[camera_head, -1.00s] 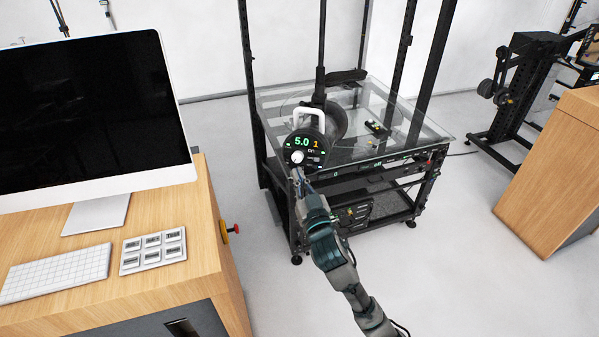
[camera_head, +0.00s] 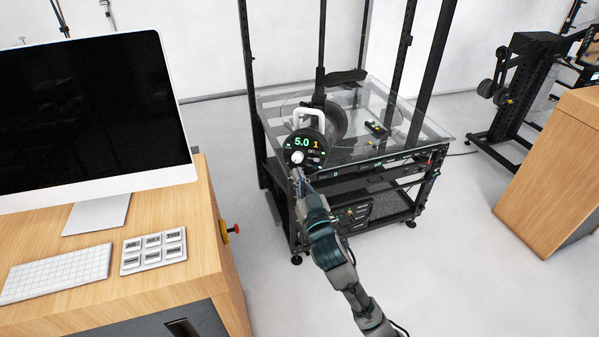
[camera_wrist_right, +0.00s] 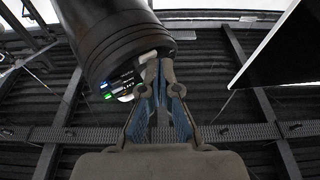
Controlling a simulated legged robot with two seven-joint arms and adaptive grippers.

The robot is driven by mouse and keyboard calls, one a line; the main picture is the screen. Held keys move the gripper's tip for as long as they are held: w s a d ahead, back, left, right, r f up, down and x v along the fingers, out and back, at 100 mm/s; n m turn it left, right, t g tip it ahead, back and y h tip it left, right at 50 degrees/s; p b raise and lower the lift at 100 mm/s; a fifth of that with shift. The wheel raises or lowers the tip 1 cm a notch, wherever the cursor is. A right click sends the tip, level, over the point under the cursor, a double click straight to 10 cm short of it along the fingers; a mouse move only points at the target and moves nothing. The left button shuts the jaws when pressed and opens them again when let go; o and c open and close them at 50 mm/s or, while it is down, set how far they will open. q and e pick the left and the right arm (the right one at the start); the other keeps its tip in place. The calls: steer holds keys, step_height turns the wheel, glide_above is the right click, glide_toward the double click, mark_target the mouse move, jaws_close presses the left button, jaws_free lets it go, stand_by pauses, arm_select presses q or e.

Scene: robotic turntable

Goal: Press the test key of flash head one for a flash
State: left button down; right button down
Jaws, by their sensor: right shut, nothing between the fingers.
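Flash head one (camera_head: 309,134) is a black round unit with a white handle, at the front left corner of the glass-topped turntable. Its round back panel shows a green "5.0", a yellow "1", and a white knob (camera_head: 297,157). My right gripper (camera_head: 296,174) is shut and empty, its fingertips just below the knob at the panel's lower edge. In the right wrist view the closed fingertips (camera_wrist_right: 161,64) overlap the edge of the flash head's panel (camera_wrist_right: 122,84). I cannot tell whether they touch it or a key. The test key is not clearly readable. My left gripper is out of view.
The glass-topped turntable (camera_head: 437,132) stands in a black frame with upright posts. A wooden desk (camera_head: 190,215) at the left holds a monitor (camera_head: 85,110), a keyboard (camera_head: 58,272) and a key pad (camera_head: 153,250).

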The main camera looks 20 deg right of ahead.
steer(key=shift+s+a+r+p, duration=0.15)
steer(key=shift+s+a+p, duration=0.15)
steer(key=shift+s, duration=0.25)
steer(key=shift+a, duration=0.1)
steer(key=s, duration=0.1)
steer(key=s+a+r+p, duration=0.1)
steer(key=s+a+p, duration=0.1)
steer(key=s, duration=0.1)
steer(key=shift+a+r, duration=0.15)
steer(key=shift+r, duration=0.2)
steer(key=shift+f, duration=0.1)
stand_by(0.4)
